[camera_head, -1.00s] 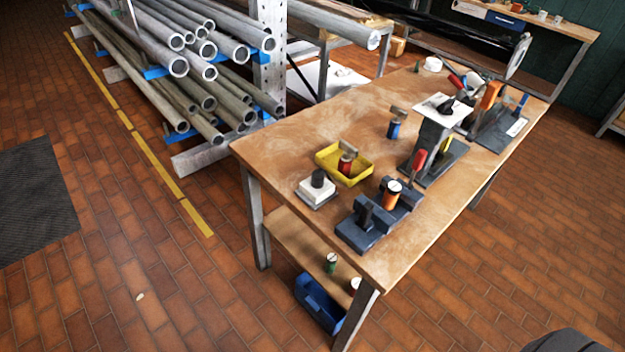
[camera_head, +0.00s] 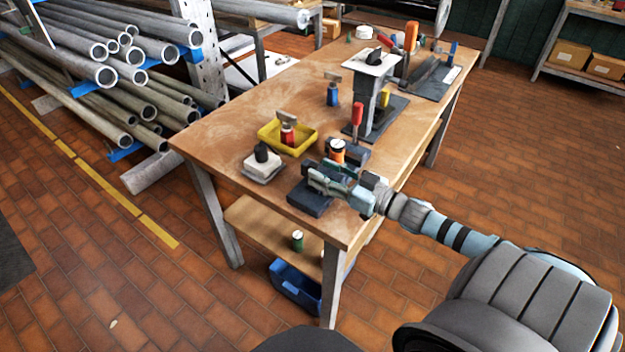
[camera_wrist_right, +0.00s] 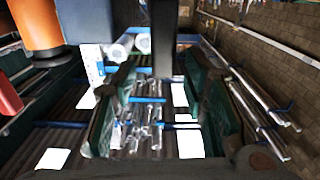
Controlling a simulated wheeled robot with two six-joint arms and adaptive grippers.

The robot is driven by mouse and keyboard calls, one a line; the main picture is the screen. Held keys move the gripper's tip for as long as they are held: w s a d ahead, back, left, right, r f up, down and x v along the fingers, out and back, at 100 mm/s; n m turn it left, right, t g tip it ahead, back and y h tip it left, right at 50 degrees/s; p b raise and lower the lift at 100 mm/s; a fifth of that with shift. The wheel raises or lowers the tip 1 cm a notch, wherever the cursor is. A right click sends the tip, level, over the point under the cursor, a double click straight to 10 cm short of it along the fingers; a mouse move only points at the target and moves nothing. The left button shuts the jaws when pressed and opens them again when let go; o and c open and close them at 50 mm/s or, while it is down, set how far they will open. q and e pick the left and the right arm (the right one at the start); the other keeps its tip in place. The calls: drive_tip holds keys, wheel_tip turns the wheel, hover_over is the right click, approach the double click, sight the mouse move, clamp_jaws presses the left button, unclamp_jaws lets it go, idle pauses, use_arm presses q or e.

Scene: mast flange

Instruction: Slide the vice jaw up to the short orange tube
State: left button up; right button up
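The dark blue-grey vice (camera_head: 308,200) sits near the front corner of the wooden workbench. The short orange tube (camera_head: 337,155) stands upright in it, with a white top; orange also shows at the upper left of the right wrist view (camera_wrist_right: 36,25). My right gripper (camera_head: 320,177) reaches over the vice from the right and hides much of the sliding jaw. In the right wrist view its two dark green fingers are apart, and a dark upright bar (camera_wrist_right: 165,40), apparently part of the vice jaw, shows between them with gaps on both sides. My left gripper is out of view.
A white block with a black knob (camera_head: 262,165), a yellow tray (camera_head: 270,135) and a blue cylinder (camera_head: 332,95) stand left of and behind the vice. A dark stand (camera_head: 365,105) with a red-handled tool rises behind the tube.

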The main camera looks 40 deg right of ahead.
sight(317, 169)
drive_tip(key=x, duration=0.2)
drive_tip(key=shift+w+a+r+b, duration=0.1)
drive_tip(key=shift+w+a+b, duration=0.2)
drive_tip(key=shift+a+b, duration=0.1)
drive_tip(key=shift+w, duration=0.55)
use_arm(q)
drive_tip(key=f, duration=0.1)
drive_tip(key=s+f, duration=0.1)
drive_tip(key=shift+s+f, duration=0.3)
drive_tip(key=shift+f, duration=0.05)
